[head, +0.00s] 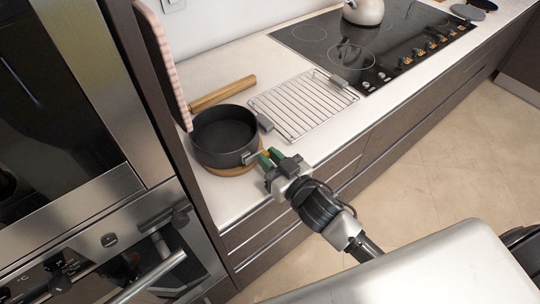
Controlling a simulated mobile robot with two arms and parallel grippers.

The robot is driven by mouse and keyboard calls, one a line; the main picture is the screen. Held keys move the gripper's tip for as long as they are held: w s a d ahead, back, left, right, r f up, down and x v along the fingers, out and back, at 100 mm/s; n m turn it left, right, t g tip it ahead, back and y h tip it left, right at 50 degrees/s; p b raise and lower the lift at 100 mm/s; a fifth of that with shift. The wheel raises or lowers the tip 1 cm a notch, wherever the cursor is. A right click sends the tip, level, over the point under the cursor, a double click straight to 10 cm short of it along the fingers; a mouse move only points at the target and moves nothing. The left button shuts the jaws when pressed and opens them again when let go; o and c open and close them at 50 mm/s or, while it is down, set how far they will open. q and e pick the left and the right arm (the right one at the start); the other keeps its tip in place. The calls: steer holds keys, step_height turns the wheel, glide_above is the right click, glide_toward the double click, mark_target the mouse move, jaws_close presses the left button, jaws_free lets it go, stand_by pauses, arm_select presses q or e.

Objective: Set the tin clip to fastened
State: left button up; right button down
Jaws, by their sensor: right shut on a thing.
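A round, dark springform tin (212,155) stands upright on a round wooden board on the counter and looks empty inside. Its small grey metal clip (250,157) is on the right side of its wall, facing my right gripper. My left gripper is not in view.
A wire rack (300,105) with grey end grips lies right of the tin. A wooden rolling pin (222,94) lies behind it. The hob (375,45) with a kettle (363,11) is farther back. Stacked ovens (75,110) stand at the left.

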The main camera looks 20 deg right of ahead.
stand_by(0.3)
steer(key=c, duration=1)
jaws_free()
steer(key=b+v, duration=0.2)
steer(key=v, duration=0.9)
steer(key=shift+w, duration=0.1)
